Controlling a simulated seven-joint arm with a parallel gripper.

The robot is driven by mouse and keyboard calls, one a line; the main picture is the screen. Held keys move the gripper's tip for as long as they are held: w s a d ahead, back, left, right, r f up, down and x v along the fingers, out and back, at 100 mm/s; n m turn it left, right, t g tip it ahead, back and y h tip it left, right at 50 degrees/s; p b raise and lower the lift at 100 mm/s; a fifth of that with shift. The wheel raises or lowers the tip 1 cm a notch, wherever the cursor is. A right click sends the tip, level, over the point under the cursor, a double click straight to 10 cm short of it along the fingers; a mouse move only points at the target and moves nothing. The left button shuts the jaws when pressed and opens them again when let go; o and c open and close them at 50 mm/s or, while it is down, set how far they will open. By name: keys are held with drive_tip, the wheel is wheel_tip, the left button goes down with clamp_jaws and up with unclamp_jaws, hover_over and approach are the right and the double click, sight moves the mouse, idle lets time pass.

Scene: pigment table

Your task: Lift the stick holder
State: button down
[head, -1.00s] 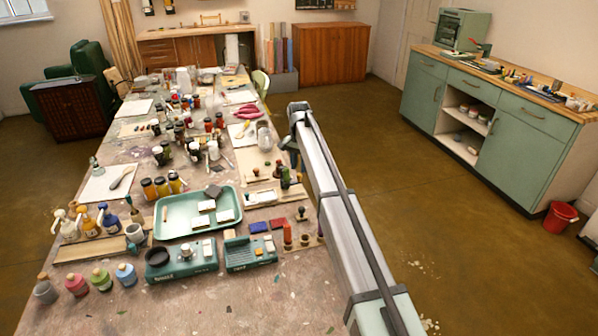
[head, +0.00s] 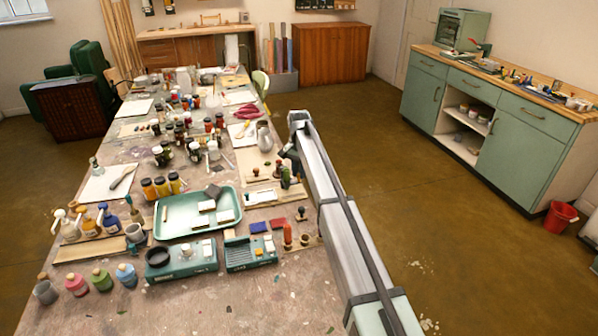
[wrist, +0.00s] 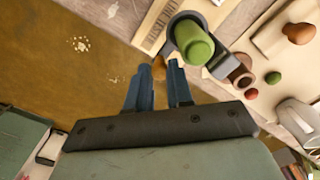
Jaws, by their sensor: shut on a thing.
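The stick holder (wrist: 220,64) is a dark grey piece with round cups, seen close up in the wrist view. A thick green stick (wrist: 193,42) stands in one cup. My gripper (wrist: 167,66) has its two blue fingers close together at the holder's near side, shut on the holder. A small orange-brown tip (wrist: 158,68) shows by the fingers. The exact contact is hidden. In the head view, the holder with its green stick (head: 285,177) is small, at the table's right edge beside my arm. I cannot tell whether its base touches the table.
A brown ring (wrist: 240,78) and small green and red knobs lie beside the holder. A silver jug (head: 265,137) stands behind it. Stamps and a green tray (head: 180,231) are nearer on the crowded table. Open floor (head: 430,190) lies to the right.

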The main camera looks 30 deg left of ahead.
idle(0.4)
drive_tip(key=shift+r, duration=0.65)
drive_tip(key=c, duration=1.3)
unclamp_jaws()
wheel_tip(320, 180, up, 14)
drive_tip(key=shift+f, duration=0.1)
